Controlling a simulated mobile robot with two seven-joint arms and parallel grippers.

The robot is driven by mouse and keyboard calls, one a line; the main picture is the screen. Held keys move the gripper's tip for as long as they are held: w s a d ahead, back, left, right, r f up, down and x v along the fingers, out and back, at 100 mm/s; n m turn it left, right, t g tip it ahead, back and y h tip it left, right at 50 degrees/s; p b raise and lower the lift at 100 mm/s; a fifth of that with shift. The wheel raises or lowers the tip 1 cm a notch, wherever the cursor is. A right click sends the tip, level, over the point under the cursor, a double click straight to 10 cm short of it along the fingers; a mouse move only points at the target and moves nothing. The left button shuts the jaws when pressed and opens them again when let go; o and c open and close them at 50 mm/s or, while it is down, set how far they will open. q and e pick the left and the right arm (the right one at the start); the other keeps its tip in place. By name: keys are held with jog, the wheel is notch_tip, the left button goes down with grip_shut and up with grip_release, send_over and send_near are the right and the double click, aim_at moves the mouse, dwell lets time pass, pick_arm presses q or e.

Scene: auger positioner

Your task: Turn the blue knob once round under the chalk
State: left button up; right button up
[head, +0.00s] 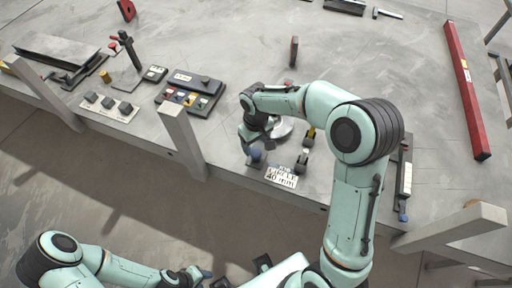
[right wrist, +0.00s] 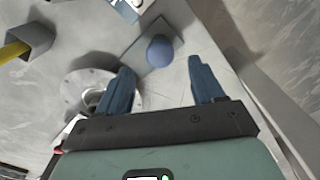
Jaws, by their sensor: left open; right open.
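In the right wrist view a round blue knob (right wrist: 160,51) sits on a grey plate (right wrist: 137,48), ahead of and between the fingertips of my right gripper (right wrist: 160,72). The gripper is open, with nothing between its fingers. In the head view my right gripper (head: 256,154) hangs at the front edge of the table and largely hides the knob. A yellow stick (right wrist: 14,50), possibly the chalk, stands in a dark holder (right wrist: 35,38) at the left of the wrist view. My left gripper (head: 203,275) is open and empty, low in front of the table.
A round metal flange (right wrist: 90,92) lies beside the knob's plate. A printed label (head: 281,177) lies at the table's front edge. A long red bar (head: 466,90) lies at the right, and a button panel (head: 190,95) stands left of my right gripper. The table's middle is mostly clear.

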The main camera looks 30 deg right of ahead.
aim_at(256, 152)
notch_tip(256, 152, up, 9)
jog(key=shift+p, duration=0.35)
jog(key=shift+f, duration=0.1)
dwell(0.3)
